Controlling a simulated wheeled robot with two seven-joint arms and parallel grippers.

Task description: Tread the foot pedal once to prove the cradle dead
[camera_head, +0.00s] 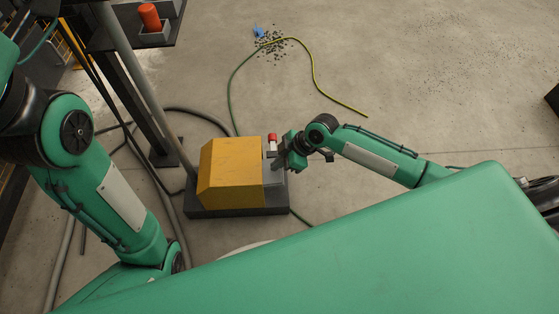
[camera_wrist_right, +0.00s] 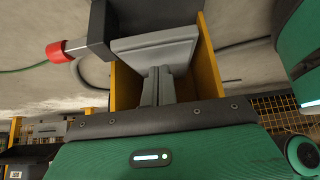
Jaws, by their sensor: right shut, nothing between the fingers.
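The foot pedal stands on the floor: a yellow hood (camera_head: 232,170) on a dark base plate (camera_head: 228,210), with a grey treadle (camera_head: 273,178) at its open right side. In the right wrist view the grey treadle (camera_wrist_right: 155,47) lies between the yellow hood walls (camera_wrist_right: 206,55). My right gripper (camera_head: 281,164) is shut and empty at the treadle. Its fingertips (camera_wrist_right: 158,72) overlap the treadle in the wrist view; I cannot tell whether they press on it. My left arm shows at the left, but its gripper is not in view. The cradle cannot be made out.
A red-ended connector (camera_head: 272,138) sits beside the hood, also in the wrist view (camera_wrist_right: 60,52). A green-yellow cable (camera_head: 312,70) and dark hoses (camera_head: 195,112) lie on the floor. A grey post (camera_head: 132,75) stands left. An orange cylinder (camera_head: 149,17) stands at upper left. The floor at upper right is mostly clear.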

